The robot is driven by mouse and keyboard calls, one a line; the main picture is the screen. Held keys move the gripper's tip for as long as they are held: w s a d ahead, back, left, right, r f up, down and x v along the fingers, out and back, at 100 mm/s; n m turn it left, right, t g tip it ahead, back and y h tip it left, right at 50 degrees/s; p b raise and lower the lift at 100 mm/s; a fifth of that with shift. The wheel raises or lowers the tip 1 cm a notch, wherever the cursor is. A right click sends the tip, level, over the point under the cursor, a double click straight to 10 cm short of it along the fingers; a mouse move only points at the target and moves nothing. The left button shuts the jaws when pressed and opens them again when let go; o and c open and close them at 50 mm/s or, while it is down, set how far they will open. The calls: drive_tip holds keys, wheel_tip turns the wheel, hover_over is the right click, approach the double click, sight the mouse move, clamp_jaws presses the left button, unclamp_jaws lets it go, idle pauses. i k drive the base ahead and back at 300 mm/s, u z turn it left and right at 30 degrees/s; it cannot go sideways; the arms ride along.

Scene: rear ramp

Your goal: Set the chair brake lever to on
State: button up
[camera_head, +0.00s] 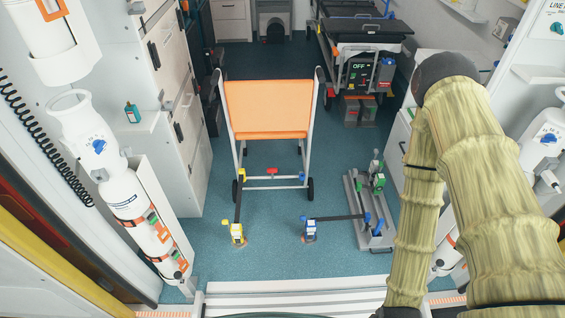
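The wheeled chair (266,104) stands upright in the middle of the floor, its orange back panel facing me. A small red lever or knob (272,171) sits at the middle of its low rear crossbar, probably the brake lever. It is too small to tell whether it is set on or off. My arm, in a tan ribbed sleeve, rises at the right, bends near the top and comes down to the bottom edge. My gripper is out of view below the frame, so its state is hidden. No part of my arm touches the chair.
A yellow floor clamp (237,232) and a blue one (310,231) hold dark straps near the chair. A grey rail with green and blue fittings (370,210) lies right of it. A stretcher (361,38) stands behind. White cylinders (140,215) line the left; the ramp edge (290,288) is in front.

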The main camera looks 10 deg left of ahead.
sight(272, 171)
drive_tip(key=u, duration=0.3)
drive_tip(key=i, duration=0.7)
drive_tip(key=u, duration=0.5)
